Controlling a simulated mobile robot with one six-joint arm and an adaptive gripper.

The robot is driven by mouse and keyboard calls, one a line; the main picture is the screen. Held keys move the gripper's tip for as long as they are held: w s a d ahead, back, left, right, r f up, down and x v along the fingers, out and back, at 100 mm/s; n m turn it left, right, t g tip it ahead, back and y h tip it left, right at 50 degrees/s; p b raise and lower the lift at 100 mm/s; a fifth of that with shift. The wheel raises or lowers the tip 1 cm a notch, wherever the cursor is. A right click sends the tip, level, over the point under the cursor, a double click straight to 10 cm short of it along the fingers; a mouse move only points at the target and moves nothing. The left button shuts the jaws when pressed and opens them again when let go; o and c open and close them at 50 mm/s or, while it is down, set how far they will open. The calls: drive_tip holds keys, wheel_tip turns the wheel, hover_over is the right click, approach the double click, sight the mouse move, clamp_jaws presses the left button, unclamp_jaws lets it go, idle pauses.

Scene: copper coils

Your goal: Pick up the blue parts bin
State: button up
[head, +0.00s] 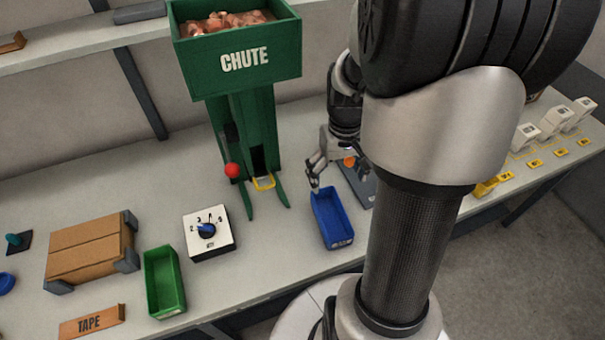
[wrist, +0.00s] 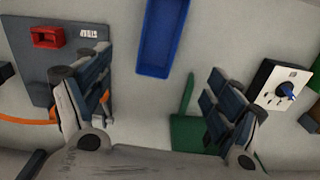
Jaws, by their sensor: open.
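The blue parts bin (head: 332,218) is an empty open-topped box on the bench, right of the green chute, in the head view. In the wrist view the bin (wrist: 162,38) shows at the top centre, beyond and between my fingertips. My gripper (head: 317,174) is at the bin's far end, slightly above it as far as I can judge. In the wrist view my gripper (wrist: 160,88) has its two fingers wide apart with nothing between them.
The green chute (head: 245,55) stands behind and left. A dial box (head: 209,232), a green bin (head: 165,282), a cardboard box (head: 90,250) and a TAPE block (head: 92,322) lie left. A dark plate (head: 357,182) lies close right of the bin. Bench between dial and blue bin is clear.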

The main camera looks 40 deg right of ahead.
drive_tip(key=b, duration=0.4)
hover_over(330, 222)
wheel_tip(330, 222, down, 11)
drive_tip(key=shift+f+b, duration=1.5)
drive_tip(key=shift+f, duration=1.65)
drive_tip(key=shift+r, duration=0.1)
drive_tip(key=c, duration=1.2)
